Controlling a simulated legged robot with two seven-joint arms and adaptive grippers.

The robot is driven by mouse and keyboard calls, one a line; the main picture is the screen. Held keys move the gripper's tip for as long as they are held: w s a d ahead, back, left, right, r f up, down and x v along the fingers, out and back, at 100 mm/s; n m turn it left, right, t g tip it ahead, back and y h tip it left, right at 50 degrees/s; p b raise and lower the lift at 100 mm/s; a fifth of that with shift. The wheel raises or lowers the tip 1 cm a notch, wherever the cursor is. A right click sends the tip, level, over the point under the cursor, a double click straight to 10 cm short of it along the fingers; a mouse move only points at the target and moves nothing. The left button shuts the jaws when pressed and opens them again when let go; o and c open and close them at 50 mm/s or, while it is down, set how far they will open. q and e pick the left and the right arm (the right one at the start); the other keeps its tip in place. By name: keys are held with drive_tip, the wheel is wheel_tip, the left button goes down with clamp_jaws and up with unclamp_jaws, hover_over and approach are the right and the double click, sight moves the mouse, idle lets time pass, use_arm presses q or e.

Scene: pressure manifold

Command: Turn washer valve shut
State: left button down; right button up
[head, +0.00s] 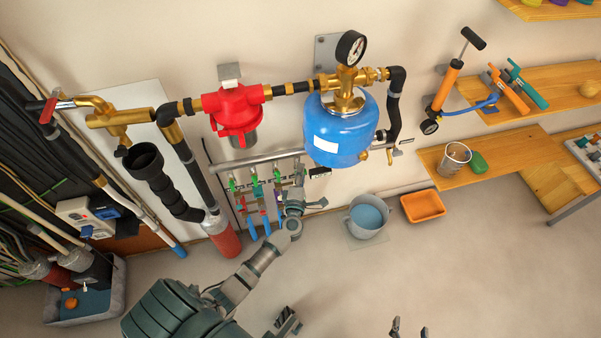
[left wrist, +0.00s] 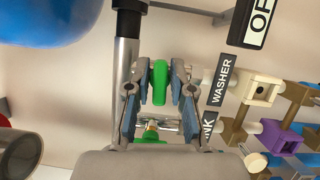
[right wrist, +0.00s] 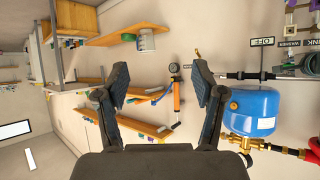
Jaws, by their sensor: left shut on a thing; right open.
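The washer valve's green handle (left wrist: 160,82) is in the middle of the left wrist view, level with the WASHER label (left wrist: 221,80). It looks upright in that picture, roughly parallel to the grey manifold pipe (left wrist: 125,75). My left gripper (left wrist: 162,84) is shut on this handle, one finger on each side. In the head view my left gripper (head: 293,200) is at the right end of the row of green-handled valves (head: 254,178) and hides part of it. My right gripper (right wrist: 160,90) is open and empty, away from the valves; its fingertips show at the bottom edge of the head view (head: 410,331).
An OFF sign (left wrist: 258,22) is beside the washer valve. Another green handle (left wrist: 150,137) is close below my left fingers. A blue tank (head: 342,130) hangs above right of the valves. A bucket (head: 366,217) and orange tub (head: 423,206) stand on the floor to the right.

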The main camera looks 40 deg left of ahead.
use_arm(q)
drive_tip(key=m+p, duration=0.1)
drive_tip(key=p, duration=0.2)
drive_tip(key=shift+f+g+p, duration=0.15)
drive_tip(key=shift+g+p, duration=0.15)
drive_tip(key=shift+g, duration=0.1)
drive_tip(key=shift+f, duration=0.1)
drive_tip(key=shift+s, duration=0.1)
use_arm(e)
drive_tip(key=s+d+f+g+h, duration=0.1)
drive_tip(key=s+d+f+g, duration=0.1)
drive_tip(key=s+g, duration=0.2)
drive_tip(key=s+d+f+g+h, duration=0.1)
drive_tip(key=s+g, duration=0.3)
drive_tip(key=s, duration=0.4)
drive_tip(key=shift+s+d+f, duration=0.3)
drive_tip(key=shift+d+f, duration=0.3)
drive_tip(key=shift+d, duration=0.15)
use_arm(q)
drive_tip(key=c, duration=1.2)
unclamp_jaws()
drive_tip(key=v, duration=1.2)
drive_tip(key=shift+d+m+h, duration=0.1)
drive_tip(key=shift+m+h, duration=0.2)
use_arm(e)
drive_tip(key=shift+w, duration=0.1)
